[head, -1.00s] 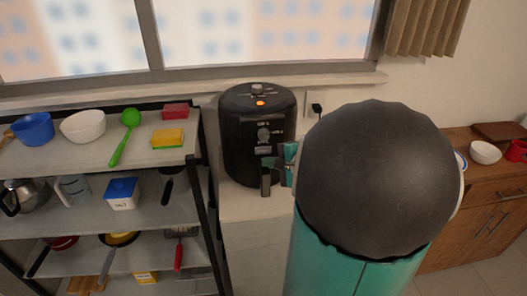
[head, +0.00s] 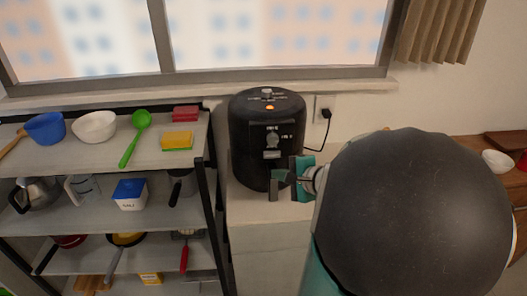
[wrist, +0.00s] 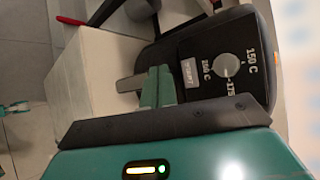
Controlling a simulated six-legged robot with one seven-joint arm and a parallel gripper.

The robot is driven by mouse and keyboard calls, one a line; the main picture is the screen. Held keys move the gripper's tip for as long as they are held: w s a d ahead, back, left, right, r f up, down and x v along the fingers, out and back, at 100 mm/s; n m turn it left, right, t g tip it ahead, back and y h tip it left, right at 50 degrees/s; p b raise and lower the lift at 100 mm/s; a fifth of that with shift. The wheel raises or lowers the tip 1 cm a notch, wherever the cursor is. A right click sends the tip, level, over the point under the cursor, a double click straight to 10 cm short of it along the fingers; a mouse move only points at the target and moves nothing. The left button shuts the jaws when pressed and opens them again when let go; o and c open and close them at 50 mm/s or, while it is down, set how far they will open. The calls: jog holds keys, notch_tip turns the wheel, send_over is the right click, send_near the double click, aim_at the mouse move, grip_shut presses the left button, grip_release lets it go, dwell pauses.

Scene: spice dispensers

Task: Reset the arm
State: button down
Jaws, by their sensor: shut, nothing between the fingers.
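My gripper (head: 281,176) is in front of the black air fryer (head: 266,138) on the white counter. Its teal fingers also show in the wrist view (wrist: 157,86), closed together with nothing between them. The fryer's handle (wrist: 130,83) sticks out beside the fingertips in the wrist view; I cannot tell whether they touch. The fryer's dial (wrist: 226,65) and its temperature marks show near the fingers. An orange light glows on top of the fryer. My dark rounded arm link fills the lower right of the head view.
A shelf rack (head: 60,160) on the left holds bowls, a green ladle (head: 137,138), sponges, a salt box (head: 130,194) and pans. A wooden cabinet with a white bowl (head: 498,161) stands at the right. A window is behind. A plug and cord are right of the fryer.

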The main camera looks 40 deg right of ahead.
jog(key=a+r+n+g+y, duration=0.2)
jog(key=a+n+g+y, duration=0.5)
jog(key=a, duration=1.1)
jog(key=s+a+r+n+h, duration=0.3)
jog(key=s+a+n+h, duration=0.5)
jog(key=n, duration=0.5)
jog(key=shift+s+a+r+n, duration=0.15)
jog(key=shift+a+r+n, duration=0.1)
jog(key=shift+a+n, duration=0.1)
